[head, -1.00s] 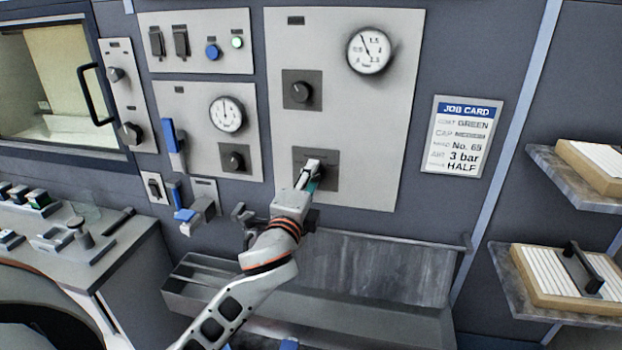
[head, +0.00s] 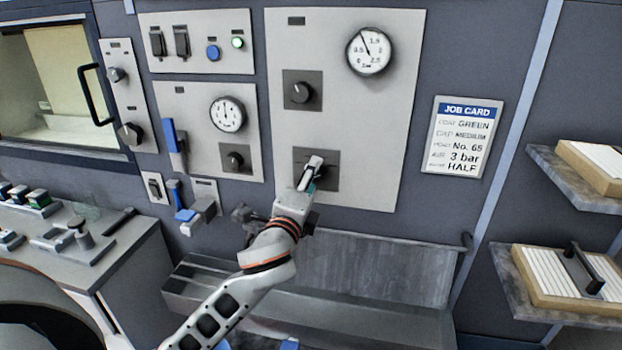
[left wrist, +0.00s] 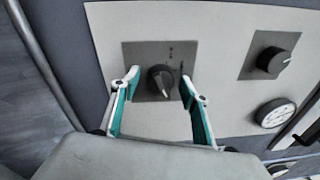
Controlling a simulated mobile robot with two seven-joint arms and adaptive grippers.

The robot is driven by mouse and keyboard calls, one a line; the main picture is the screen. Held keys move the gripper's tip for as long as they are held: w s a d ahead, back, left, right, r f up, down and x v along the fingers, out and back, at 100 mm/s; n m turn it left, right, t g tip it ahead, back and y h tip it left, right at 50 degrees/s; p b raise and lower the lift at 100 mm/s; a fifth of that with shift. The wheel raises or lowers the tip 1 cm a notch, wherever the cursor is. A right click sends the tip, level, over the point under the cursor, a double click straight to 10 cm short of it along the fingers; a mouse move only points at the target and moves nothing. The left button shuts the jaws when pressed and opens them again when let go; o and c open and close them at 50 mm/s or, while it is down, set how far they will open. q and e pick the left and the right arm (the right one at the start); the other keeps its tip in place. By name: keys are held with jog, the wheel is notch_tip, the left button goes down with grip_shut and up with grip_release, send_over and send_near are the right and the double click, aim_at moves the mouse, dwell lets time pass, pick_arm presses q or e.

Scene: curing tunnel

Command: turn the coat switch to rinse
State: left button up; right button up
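The coat switch (left wrist: 160,82) is a black rotary knob on a dark grey square plate, low on a large pale panel. In the left wrist view it sits between the fingers of my left gripper (left wrist: 156,88), which are spread apart on either side of it. I see no clear contact with the knob. In the head view my left gripper (head: 312,174) is in front of the switch plate (head: 328,172) and hides the knob. The small marks by the knob are too small to read. My right gripper is not in view.
Above on the same panel are another rotary knob (head: 301,92) and a round gauge (head: 369,50). A job card (head: 461,136) hangs to the right. A grey trough (head: 330,305) runs below the panel. Shelves (head: 545,290) with boards stand at the right, a counter (head: 110,245) at the left.

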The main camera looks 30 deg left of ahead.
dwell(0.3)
pick_arm(q)
jog(key=v, duration=1.2)
jog(key=s+a+f+n+g, duration=0.35)
jog(key=s+f, duration=0.25)
jog(key=f, duration=0.3)
jog(key=s+a+f+n+g, duration=0.2)
jog(key=s+f+n+g, duration=0.25)
jog(key=f, duration=0.55)
jog(key=s+a+f+n+g, duration=0.25)
jog(key=s+f, duration=0.35)
jog(key=f, duration=0.3)
jog(key=d+f+n+t+h, duration=0.2)
jog(key=d+f+h, duration=0.3)
jog(key=d+f, duration=0.9)
notch_tip(320, 180, down, 2)
jog(key=shift+w+f+n+t+h, duration=0.1)
jog(key=shift+w+n+t+h, duration=0.2)
jog(key=shift+n, duration=0.55)
